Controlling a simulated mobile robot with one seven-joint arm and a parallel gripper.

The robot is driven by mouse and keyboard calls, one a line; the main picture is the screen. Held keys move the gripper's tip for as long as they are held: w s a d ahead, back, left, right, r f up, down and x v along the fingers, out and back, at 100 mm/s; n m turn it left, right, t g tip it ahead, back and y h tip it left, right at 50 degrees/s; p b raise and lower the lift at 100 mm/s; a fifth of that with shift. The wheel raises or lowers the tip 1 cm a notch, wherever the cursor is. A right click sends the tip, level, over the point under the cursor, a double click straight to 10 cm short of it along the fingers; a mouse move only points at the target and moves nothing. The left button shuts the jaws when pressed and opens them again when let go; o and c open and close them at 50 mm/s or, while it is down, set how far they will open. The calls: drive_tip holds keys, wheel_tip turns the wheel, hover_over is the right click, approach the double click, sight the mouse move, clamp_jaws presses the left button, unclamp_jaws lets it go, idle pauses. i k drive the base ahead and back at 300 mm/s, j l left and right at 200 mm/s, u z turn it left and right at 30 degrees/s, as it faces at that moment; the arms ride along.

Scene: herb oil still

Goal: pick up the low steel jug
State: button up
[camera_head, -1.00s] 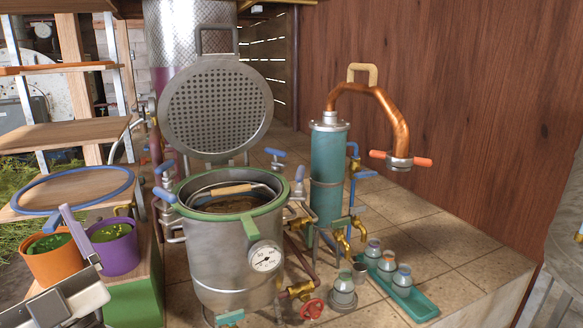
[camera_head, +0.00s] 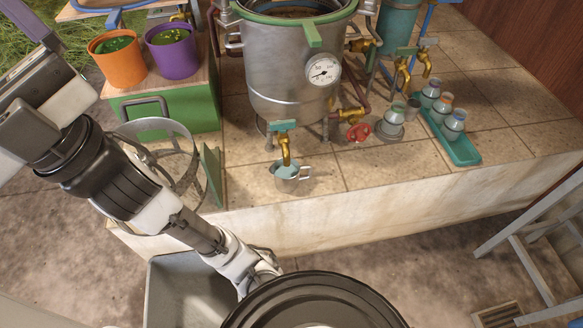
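The low steel jug (camera_head: 291,184) is a small, squat metal cup. It stands upright on the tiled ledge near its front edge, directly under a brass tap with a teal handle. The tap's spout partly hides its mouth. My gripper (camera_head: 32,22) is at the upper left edge of the view, well left of the jug and apart from it. Only part of it shows, so whether its fingers are open or shut is unclear.
The steel still pot (camera_head: 285,80) with a dial stands behind the jug. A red valve wheel (camera_head: 358,132) and a teal tray (camera_head: 462,151) of small jars are to the right. A metal basket (camera_head: 160,128) stands left.

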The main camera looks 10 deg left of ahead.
sight(287, 180)
drive_tip(key=i+l+u, duration=0.1)
drive_tip(key=l+u, duration=0.65)
drive_tip(key=l, duration=0.15)
